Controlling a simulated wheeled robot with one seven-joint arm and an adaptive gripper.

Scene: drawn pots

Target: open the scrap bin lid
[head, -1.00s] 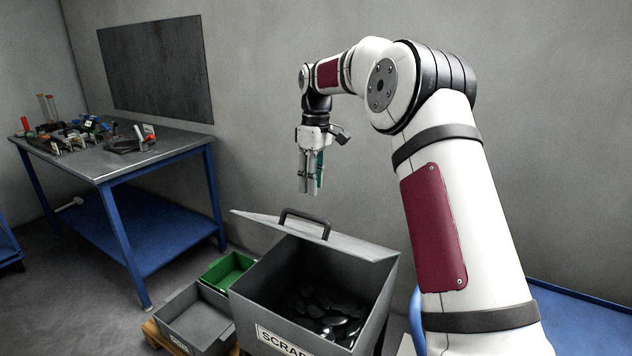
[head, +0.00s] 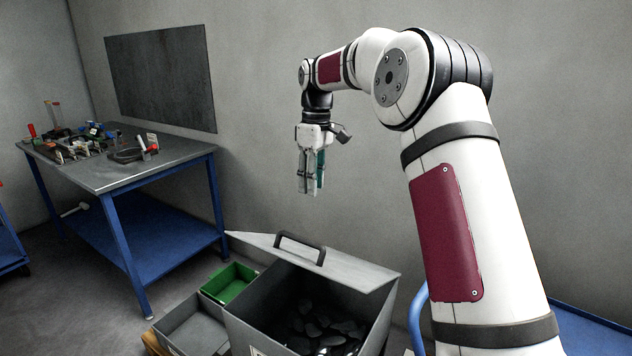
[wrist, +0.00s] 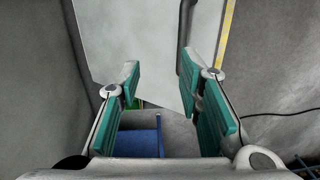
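The grey scrap bin (head: 258,322) stands at the bottom centre of the head view, with dark scrap pieces visible inside. Its grey lid (head: 345,268) is raised at the back, leaving the bin's mouth uncovered. A dark handle (head: 300,244) sits on the lid. My gripper (head: 310,192) hangs pointing down above the lid, clear of it and the handle. In the wrist view its two teal-padded fingers (wrist: 160,86) are apart with nothing between them. A pale panel beyond the fingertips may be the lid; I cannot tell for certain.
A green box (head: 230,282) and an open grey box (head: 192,326) stand left of the bin. A blue-legged workbench (head: 170,168) with tools is at the left. A grey wall (head: 260,120) rises behind. Open floor lies between the bench and the boxes.

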